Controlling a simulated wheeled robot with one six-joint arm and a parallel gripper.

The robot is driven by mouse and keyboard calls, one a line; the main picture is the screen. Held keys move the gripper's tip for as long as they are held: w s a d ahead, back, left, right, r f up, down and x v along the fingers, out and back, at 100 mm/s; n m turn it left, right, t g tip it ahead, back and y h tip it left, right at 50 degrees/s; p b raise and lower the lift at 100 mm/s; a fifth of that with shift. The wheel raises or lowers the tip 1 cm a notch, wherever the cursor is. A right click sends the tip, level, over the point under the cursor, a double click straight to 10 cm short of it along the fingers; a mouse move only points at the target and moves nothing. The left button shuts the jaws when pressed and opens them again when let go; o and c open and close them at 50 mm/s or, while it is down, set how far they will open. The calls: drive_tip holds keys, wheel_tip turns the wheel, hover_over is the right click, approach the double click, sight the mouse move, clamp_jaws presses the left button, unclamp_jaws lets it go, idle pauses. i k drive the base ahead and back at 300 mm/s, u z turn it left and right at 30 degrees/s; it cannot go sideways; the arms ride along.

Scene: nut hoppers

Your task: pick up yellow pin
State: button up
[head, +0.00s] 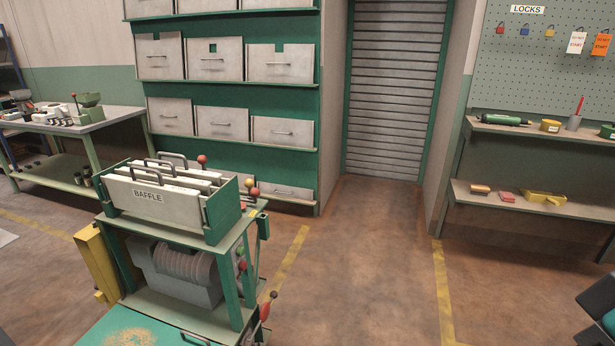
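I cannot make out a yellow pin for certain. A small yellow round knob (254,191) shows at the right end of the green hopper stand (238,262), close to a red knob (249,182). I cannot tell whether it is the head of a pin. A yellow piece (543,198) also lies on the lower wall shelf at the right, and its form is too small to read surely. My gripper is not in view.
A box marked BAFFLE (150,207) tops the stand, with a yellow chute (96,263) on its left side. A green-legged bench (62,184) stands at the back left. Open floor (350,270) lies right of the stand. A dark object (597,305) cuts the lower right edge.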

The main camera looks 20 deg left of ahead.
sight(249, 183)
drive_tip(key=z, duration=0.1)
drive_tip(key=i, duration=0.9)
drive_tip(key=u, duration=0.6)
drive_tip(key=i, duration=0.75)
drive_tip(key=u, duration=1.1)
drive_tip(key=i, duration=0.35)
drive_tip(key=u, duration=0.2)
